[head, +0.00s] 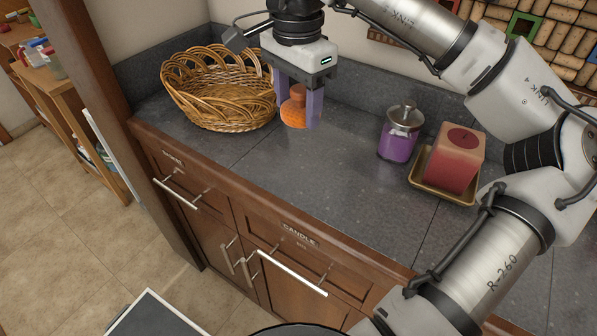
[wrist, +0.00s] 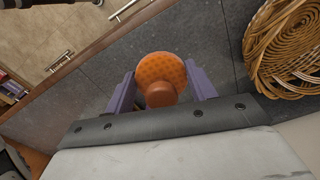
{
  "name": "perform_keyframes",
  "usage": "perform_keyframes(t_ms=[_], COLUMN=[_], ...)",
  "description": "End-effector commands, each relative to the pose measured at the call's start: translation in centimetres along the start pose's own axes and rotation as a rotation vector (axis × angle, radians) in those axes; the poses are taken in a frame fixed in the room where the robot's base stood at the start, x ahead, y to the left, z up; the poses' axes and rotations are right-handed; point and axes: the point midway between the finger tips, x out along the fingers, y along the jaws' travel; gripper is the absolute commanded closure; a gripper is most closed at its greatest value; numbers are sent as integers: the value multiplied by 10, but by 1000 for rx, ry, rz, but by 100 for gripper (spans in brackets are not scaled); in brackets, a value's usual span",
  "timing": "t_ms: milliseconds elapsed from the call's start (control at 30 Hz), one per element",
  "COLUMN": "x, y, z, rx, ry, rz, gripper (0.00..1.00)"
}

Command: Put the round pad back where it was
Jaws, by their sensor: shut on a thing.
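An orange round thing with a knob on top (head: 294,113) is between the two purple fingers of my gripper (head: 300,104) in the head view. In the wrist view its dotted round face (wrist: 160,68) and knob show between the fingertips of my gripper (wrist: 162,78). My gripper points down and is shut on it. It is upright at counter height, just right of the wicker basket; I cannot tell whether its underside touches the counter. No other round pad shows, so I take this as the pad.
The wicker basket (head: 222,92) stands close on the left and also shows in the wrist view (wrist: 285,50). To the right are a purple jar with a lid (head: 399,134) and a red block candle (head: 452,156) on a tan tray (head: 449,195). The grey counter (head: 325,170) between is clear.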

Motion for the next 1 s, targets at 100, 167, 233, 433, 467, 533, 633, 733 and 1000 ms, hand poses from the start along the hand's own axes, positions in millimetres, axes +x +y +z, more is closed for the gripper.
perform_keyframes(t_ms=[100,167,233,433,467,533,633,733,1000], x=[32,48,66,110,115,122,129,143,170], y=[1,1,1,0,0,0,0,0,0], z=[0,0,0,1,1,0,0,1,0], rx=[-3,-2,-1,-1,-1,0,0,-1,0], ry=[-3,-3,-4,-3,-3,-2,-1,-4,-1], rz=[2,3,2,1,0,0,1,0,-1], gripper=[71,71,71,71,71,71,71,71,71])
